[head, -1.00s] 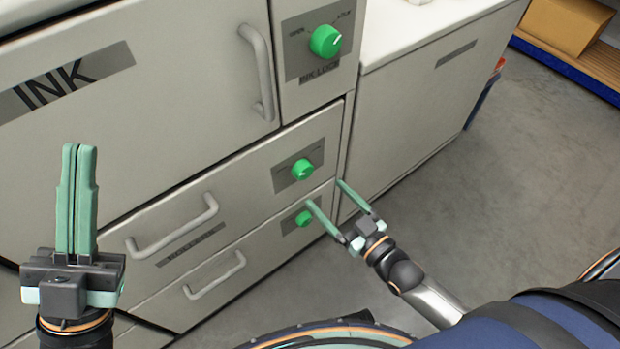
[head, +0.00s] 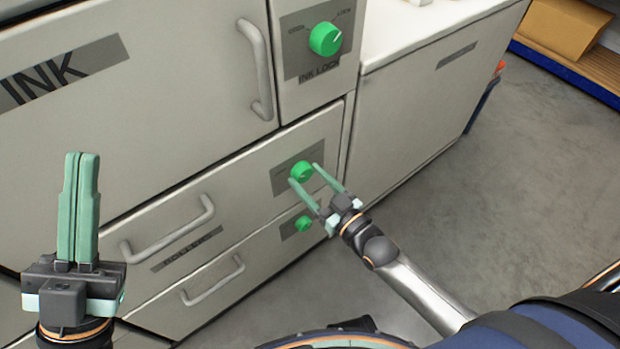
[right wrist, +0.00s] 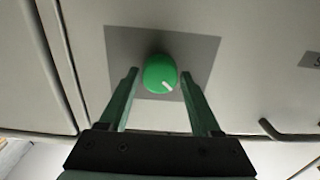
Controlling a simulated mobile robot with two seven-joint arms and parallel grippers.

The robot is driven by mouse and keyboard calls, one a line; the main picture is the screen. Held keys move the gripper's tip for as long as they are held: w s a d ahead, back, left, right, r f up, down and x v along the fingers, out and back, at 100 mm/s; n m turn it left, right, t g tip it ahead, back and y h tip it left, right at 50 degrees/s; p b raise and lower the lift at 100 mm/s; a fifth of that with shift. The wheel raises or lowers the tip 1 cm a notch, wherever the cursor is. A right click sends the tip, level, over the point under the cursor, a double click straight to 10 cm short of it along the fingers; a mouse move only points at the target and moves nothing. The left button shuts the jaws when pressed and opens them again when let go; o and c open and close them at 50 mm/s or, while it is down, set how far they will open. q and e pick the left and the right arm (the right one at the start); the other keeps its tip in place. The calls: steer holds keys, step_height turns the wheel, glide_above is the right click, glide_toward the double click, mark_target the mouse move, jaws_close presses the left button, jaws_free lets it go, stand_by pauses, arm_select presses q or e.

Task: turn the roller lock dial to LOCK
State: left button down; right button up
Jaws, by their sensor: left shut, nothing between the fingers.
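The roller lock dial (head: 301,170) is a round green knob on a grey plate at the right end of the drawer labelled ROLLER. In the right wrist view the dial (right wrist: 160,74) has a white mark pointing to the lower right. My right gripper (head: 304,174) is open, its fingertips on either side of the dial, with a gap visible on both sides. I cannot tell how far the tips reach along the knob. The plate's lettering is too small to read. My left gripper (head: 82,156) is shut and empty, upright at the left, away from the dial.
A larger green INK LOCK dial (head: 325,39) sits above. Another small green dial (head: 303,223) is on the drawer below. Bar handles (head: 168,232) stick out from the drawers and the ink door (head: 257,70). Open floor (head: 530,190) lies to the right.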

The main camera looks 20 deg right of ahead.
steer(key=c, duration=0.9)
steer(key=shift+c, duration=0.2)
